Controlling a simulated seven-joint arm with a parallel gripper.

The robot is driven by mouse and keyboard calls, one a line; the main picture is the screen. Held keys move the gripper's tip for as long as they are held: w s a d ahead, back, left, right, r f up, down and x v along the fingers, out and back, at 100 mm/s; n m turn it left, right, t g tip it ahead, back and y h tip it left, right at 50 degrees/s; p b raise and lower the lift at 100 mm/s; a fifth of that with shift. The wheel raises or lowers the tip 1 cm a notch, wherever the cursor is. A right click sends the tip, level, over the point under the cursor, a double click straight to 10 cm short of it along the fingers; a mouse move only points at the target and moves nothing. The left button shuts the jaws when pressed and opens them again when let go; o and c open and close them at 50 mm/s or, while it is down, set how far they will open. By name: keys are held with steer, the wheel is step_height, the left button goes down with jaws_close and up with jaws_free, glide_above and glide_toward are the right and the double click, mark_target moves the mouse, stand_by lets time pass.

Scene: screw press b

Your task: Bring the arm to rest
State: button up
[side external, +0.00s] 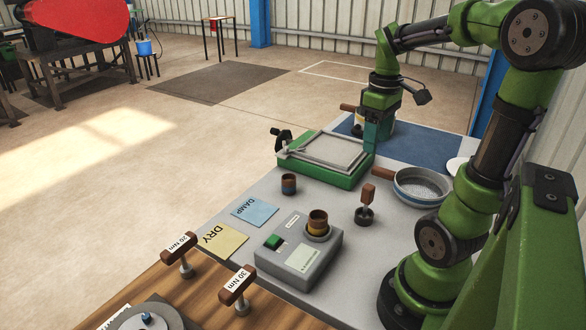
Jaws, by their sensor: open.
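My gripper (376,142) points down at the far side of the workbench, behind the right back corner of a green press-like frame with a grey top plate (335,148). Its jaws are open, and I see nothing held between them. The fingertips are partly hard to make out against the green behind and around them. A pan-like thing with a wooden handle (348,107) shows just behind my gripper, partly hidden by it.
A round sieve (421,187), a wooden-handled tamper (365,205), a small brown cup (289,184) and a grey device (299,256) with a cup on it stand nearby. DAMP (255,212) and DRY (221,241) cards lie left. Two torque handles (237,285) stand in front.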

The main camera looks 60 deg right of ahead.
steer(key=w+a+r+m+t+y, duration=0.1)
steer(key=w+a+t, duration=0.1)
steer(key=a, duration=0.9)
steer(key=w+a+r+m+t+y, duration=0.1)
steer(key=a+t, duration=0.4)
steer(key=a, duration=0.6)
steer(key=shift+w+a+m, duration=0.15)
steer(key=shift+w+m, duration=0.15)
steer(key=shift+w, duration=0.05)
